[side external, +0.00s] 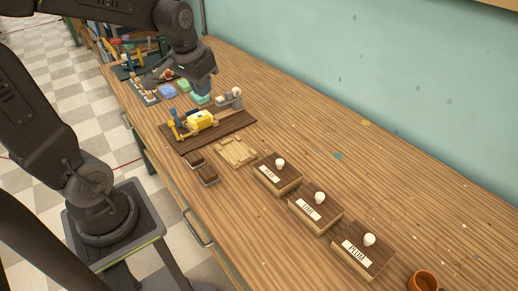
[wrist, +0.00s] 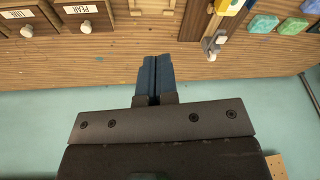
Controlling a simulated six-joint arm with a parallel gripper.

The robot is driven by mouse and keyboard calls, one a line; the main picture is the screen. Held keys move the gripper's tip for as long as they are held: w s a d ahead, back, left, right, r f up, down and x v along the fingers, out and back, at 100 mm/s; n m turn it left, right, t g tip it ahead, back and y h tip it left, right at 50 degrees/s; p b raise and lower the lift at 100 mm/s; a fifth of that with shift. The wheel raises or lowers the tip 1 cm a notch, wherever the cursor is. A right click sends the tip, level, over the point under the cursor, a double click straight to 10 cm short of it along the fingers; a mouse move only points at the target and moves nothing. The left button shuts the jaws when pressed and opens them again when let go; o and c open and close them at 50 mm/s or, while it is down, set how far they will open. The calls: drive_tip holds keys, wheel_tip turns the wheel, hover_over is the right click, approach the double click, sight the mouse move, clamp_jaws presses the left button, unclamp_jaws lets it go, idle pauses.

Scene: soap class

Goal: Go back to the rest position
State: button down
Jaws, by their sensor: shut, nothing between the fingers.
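My gripper (side external: 203,88) is above the back part of the wooden bench, near the soap pieces and the yellow device. In the wrist view its two dark blue fingers (wrist: 155,62) are closed together with nothing between them. They point over the bench edge by the green wall. Soap-like blocks lie on the bench: a blue-violet one (side external: 168,91), a teal one (side external: 200,99) partly close under my gripper, and a green one (side external: 184,86). The wrist view shows a teal block (wrist: 262,24) and a green block (wrist: 292,26) at the upper right.
A yellow device (side external: 201,120) sits on a dark board (side external: 222,132). Three labelled boxes with white knobs, one reading PLUM (side external: 362,250), stand in front. An orange cup (side external: 424,281) is at the near edge.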

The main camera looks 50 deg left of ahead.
drive_tip(key=s+d+r+m+t+h, duration=0.1)
drive_tip(key=s+d+r+m+t, duration=0.1)
drive_tip(key=s+d, duration=0.7)
drive_tip(key=shift+s+d+r+m+t, duration=0.4)
drive_tip(key=shift+d+r, duration=0.1)
drive_tip(key=shift+d, duration=1.15)
